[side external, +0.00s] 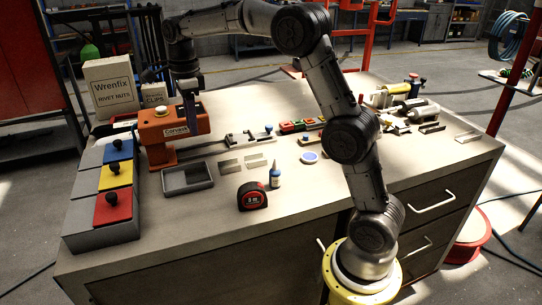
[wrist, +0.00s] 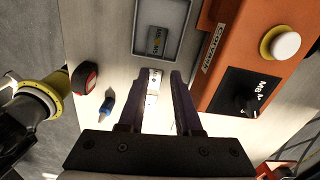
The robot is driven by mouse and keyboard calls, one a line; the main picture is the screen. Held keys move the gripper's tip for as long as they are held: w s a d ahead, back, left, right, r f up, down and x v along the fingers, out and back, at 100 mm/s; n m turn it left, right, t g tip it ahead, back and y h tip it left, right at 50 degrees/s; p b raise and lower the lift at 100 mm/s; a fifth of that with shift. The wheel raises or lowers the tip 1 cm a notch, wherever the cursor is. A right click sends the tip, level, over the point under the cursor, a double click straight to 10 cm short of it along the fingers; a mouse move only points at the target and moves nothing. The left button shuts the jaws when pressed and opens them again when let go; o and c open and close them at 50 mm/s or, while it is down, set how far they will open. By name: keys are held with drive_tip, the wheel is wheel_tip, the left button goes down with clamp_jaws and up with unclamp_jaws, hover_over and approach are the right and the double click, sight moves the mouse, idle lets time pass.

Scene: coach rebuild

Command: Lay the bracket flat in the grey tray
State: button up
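The grey tray (side external: 187,180) lies on the bench in front of the orange machine. In the wrist view the tray (wrist: 139,45) is at the top, with a small printed patch on its floor. Two small pale metal brackets (side external: 229,166) lie on the bench right of the tray; I cannot tell which one the task means. A bright metal piece (wrist: 154,80) shows between my fingertips in the wrist view, seemingly on the bench below. My gripper (side external: 192,125) hangs beside the orange machine, above the bench. In the wrist view my gripper (wrist: 162,75) has its fingers apart.
The orange machine (side external: 155,135) stands behind the tray. Bins with blue, yellow and red lids (side external: 112,207) stand at left. A tape measure (side external: 252,196) and a glue bottle (side external: 275,176) stand right of the tray. The front bench strip is clear.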

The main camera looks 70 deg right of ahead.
drive_tip(key=s+a+r+n+t, duration=0.2)
drive_tip(key=s+a+r+n, duration=0.25)
drive_tip(key=s+n, duration=0.35)
drive_tip(key=s+a+f+n+t, duration=0.1)
drive_tip(key=s+a+f+n, duration=0.1)
drive_tip(key=s+n, duration=0.7)
drive_tip(key=s+a+f+n+t, duration=0.1)
drive_tip(key=s+f+n+t, duration=0.1)
drive_tip(key=s+n, duration=0.6)
drive_tip(key=s+f, duration=0.1)
drive_tip(key=s, duration=0.4)
drive_tip(key=shift+s+a+n, duration=0.35)
drive_tip(key=shift+n, duration=0.05)
